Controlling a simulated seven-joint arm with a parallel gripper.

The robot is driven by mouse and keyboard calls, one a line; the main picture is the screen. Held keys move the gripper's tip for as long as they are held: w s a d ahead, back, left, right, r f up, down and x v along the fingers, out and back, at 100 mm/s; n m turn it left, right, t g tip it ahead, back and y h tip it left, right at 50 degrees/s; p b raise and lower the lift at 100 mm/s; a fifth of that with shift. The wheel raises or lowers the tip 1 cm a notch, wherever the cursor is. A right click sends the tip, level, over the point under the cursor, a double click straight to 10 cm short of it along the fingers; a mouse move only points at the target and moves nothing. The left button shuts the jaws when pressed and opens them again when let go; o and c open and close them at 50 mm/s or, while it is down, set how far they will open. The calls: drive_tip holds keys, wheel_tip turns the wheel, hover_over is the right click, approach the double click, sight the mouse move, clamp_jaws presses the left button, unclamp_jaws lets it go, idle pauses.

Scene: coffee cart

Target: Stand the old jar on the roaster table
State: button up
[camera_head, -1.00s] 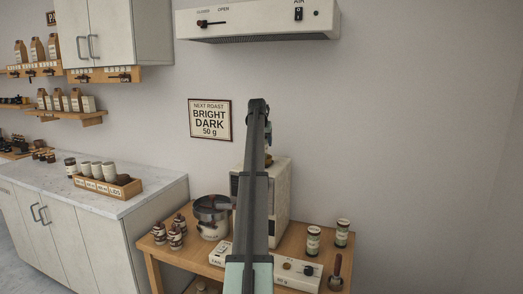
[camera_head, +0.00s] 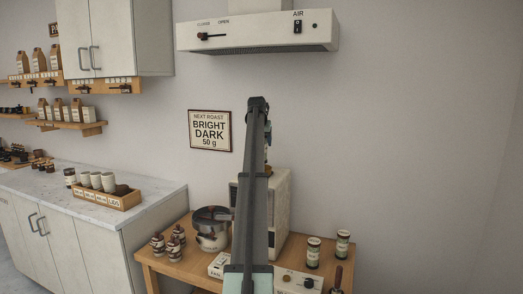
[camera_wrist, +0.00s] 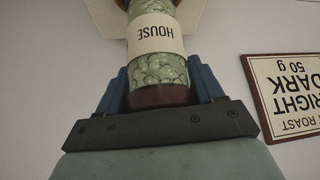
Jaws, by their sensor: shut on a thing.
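In the wrist view my gripper (camera_wrist: 158,88) is shut on a glass jar (camera_wrist: 161,70) filled with pale green beans. Its white label reads HOUSE and appears upside down. A dark brown band or lid sits at the jar's end near the palm, between the blue fingers. In the head view my arm hides most of the gripper and jar. The wooden roaster table (camera_head: 180,270) stands below and beyond my arm. Two other labelled jars, a nearer one (camera_head: 313,252) and a farther one (camera_head: 343,243), stand upright at its right side.
A pot (camera_head: 212,229), several small dark-topped bottles (camera_head: 177,236), a scale (camera_head: 219,265), a control box (camera_head: 297,281) and a white machine (camera_head: 281,205) crowd the table. A white hood (camera_head: 258,38) hangs above. The counter (camera_head: 150,200) holds a wooden cup tray (camera_head: 108,198).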

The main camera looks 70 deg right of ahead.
wheel_tip(320, 180, up, 4)
drive_tip(key=shift+r, duration=0.15)
drive_tip(key=shift+s+r, duration=0.1)
drive_tip(key=shift+r, duration=0.1)
drive_tip(key=s+f, duration=0.6)
drive_tip(key=s, duration=0.7)
drive_tip(key=s+f, duration=0.5)
drive_tip(key=s, duration=0.8)
drive_tip(key=w+f+m+g, duration=0.1)
drive_tip(key=w+f+m, duration=0.1)
drive_tip(key=f, duration=1.7)
drive_tip(key=w+f+m+g, duration=0.1)
drive_tip(key=w+f, duration=0.3)
drive_tip(key=f, duration=1.4)
drive_tip(key=shift+w+f+m, duration=0.15)
drive_tip(key=shift+f+m, duration=0.25)
drive_tip(key=shift+m, duration=0.3)
